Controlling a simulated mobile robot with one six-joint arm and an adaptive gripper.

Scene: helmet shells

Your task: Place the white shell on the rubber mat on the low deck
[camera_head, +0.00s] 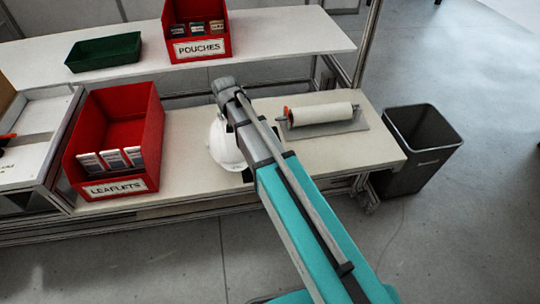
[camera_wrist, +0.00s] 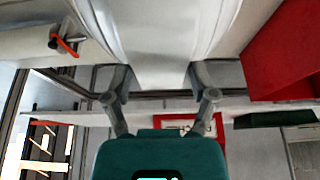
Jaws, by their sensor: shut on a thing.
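The white shell (camera_head: 222,146) is at the middle of the low deck (camera_head: 366,163) in the head view, partly covered by my arm. I cannot tell whether it touches the deck. In the wrist view the white shell (camera_wrist: 160,35) fills the top middle, between the fingers. My gripper (camera_wrist: 160,80) is shut on its edge, one finger on each side. In the head view the fingers are mostly hidden by my wrist. A small dark patch shows below the shell; I cannot tell whether it is the rubber mat.
A red leaflets bin (camera_head: 117,140) stands left of the shell. A white roll on a holder (camera_head: 320,114) lies to the right. The upper shelf (camera_head: 285,33) carries a red pouches bin (camera_head: 196,30) and a green tray (camera_head: 104,52). A dark waste bin (camera_head: 421,148) stands right of the deck.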

